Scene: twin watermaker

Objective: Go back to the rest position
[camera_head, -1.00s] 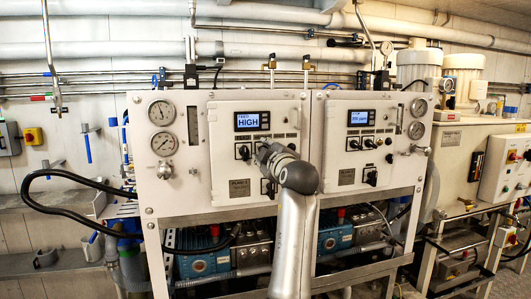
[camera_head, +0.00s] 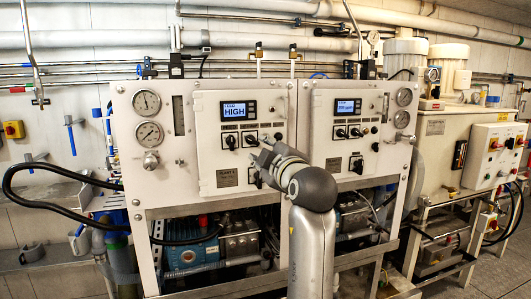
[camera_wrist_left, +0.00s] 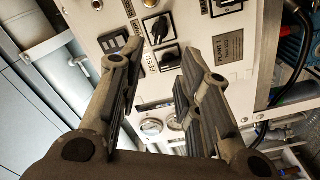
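My left gripper (camera_head: 262,158) is in front of the left control panel, below its lit display (camera_head: 239,110), which reads HIGH. My forearm rises from the bottom of the head view. In the left wrist view the two fingers of my left gripper (camera_wrist_left: 160,72) stand well apart with nothing between them. Black rotary knobs (camera_wrist_left: 158,30) of the panel show beyond the fingers, tilted in that view. I cannot tell the exact gap to the panel, but no contact shows. My right gripper is in neither view.
The white watermaker cabinet (camera_head: 180,180) carries a second panel (camera_head: 345,135) and gauges. Blue pumps (camera_head: 190,252) sit in the frame below. A black hose (camera_head: 25,165) loops out at left. A second machine with a button box (camera_head: 493,155) stands at right.

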